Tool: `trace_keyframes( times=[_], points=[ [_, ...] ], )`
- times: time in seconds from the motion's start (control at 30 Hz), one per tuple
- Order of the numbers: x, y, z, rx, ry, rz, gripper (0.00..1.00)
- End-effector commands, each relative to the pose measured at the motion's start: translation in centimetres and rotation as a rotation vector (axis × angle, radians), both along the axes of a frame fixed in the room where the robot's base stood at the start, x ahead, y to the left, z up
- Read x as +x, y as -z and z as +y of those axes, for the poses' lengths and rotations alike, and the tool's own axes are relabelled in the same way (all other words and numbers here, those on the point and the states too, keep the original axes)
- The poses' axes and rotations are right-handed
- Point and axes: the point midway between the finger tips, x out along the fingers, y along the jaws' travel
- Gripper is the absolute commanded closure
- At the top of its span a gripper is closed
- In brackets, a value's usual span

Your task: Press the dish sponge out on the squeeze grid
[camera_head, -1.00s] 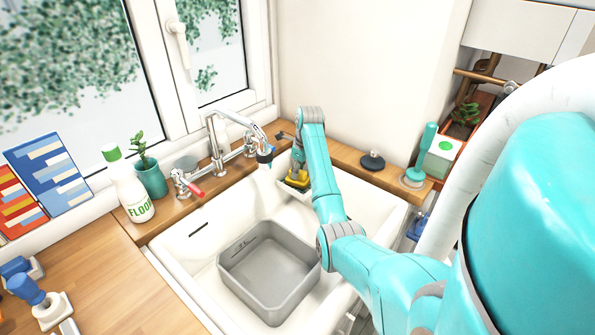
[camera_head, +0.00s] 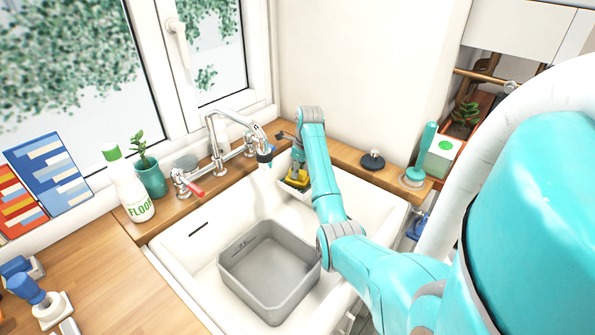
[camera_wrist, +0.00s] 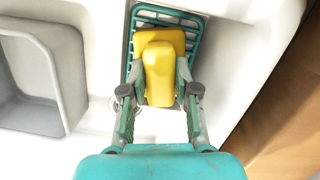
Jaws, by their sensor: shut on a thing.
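The yellow dish sponge (camera_wrist: 159,75) is between the fingers of my gripper (camera_wrist: 160,82), which is shut on it. A wider, darker yellow part (camera_wrist: 172,38) shows just beyond; I cannot tell whether it is the same piece. The green squeeze grid (camera_wrist: 192,24) lies under and around the sponge in the wrist view, in the sink's far corner. Whether the sponge touches the grid is hidden. In the head view the sponge (camera_head: 297,180) shows low beside my arm, left of it, and my gripper is mostly hidden by the wrist.
A grey basin (camera_head: 262,292) stands in the white sink (camera_head: 190,250), left of the grid in the wrist view. The tap (camera_head: 225,140) rises close to the left of my gripper. A bottle (camera_head: 130,187) and plant pot (camera_head: 150,177) stand on the ledge.

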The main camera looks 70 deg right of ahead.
Motion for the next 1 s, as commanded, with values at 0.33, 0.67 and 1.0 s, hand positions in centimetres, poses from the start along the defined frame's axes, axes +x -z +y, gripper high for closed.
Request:
trace_keyframes(
  times=[0.33,0.67,1.0],
  points=[
    [0.0,-1.7,0.0,0.001,0.001,0.001,1.00],
    [0.0,-4.1,0.0,0.000,0.000,0.000,1.00],
    [0.0,-6.4,0.0,-0.001,0.000,0.000,1.00]
  ],
)
